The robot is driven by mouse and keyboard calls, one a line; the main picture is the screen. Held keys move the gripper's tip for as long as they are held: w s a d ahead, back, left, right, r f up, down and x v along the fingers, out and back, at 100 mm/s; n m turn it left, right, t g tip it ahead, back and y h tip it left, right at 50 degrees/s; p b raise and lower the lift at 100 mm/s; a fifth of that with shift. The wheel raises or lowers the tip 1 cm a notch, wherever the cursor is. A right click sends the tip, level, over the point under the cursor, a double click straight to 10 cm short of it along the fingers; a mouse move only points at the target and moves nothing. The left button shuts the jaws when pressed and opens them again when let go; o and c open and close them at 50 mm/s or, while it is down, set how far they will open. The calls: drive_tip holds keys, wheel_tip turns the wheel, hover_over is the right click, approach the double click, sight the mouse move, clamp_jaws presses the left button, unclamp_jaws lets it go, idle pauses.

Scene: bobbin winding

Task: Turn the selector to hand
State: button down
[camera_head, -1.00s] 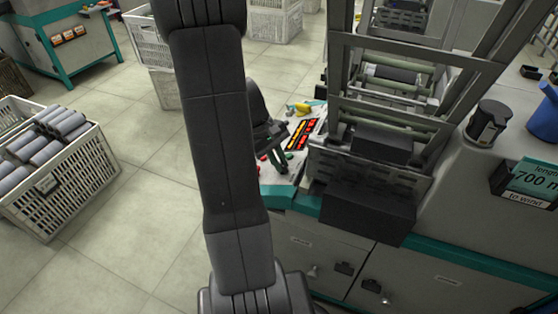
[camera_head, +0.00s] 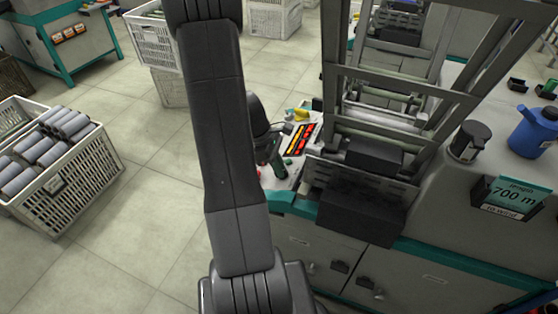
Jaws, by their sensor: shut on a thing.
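The control panel (camera_head: 273,183) is a pale sloping surface at the left end of the winding machine, with a lit red and orange display (camera_head: 301,138). My gripper (camera_head: 279,167) is low over this panel, left of the display. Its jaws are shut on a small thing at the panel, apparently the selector. The selector itself is hidden by the fingers and my arm, so its setting cannot be read. A green button (camera_head: 288,161) shows beside the fingers, and a yellow part (camera_head: 302,115) lies behind the display.
The machine's metal frame (camera_head: 400,85) and a dark box (camera_head: 360,210) stand close on the right. A length sign (camera_head: 508,197), a black canister (camera_head: 469,141) and a blue jug (camera_head: 533,130) are farther right. A crate of grey bobbins (camera_head: 85,181) stands on the floor at left.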

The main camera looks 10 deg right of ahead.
drive_tip(key=shift+w+n+p, duration=0.1)
drive_tip(key=shift+n+p, duration=1.4)
drive_tip(key=shift+n, duration=0.7)
drive_tip(key=c, duration=1.5)
unclamp_jaws()
drive_tip(key=p+v, duration=0.1)
drive_tip(key=v, duration=1.3)
drive_tip(key=shift+d+p, duration=0.1)
drive_tip(key=shift+p, duration=0.25)
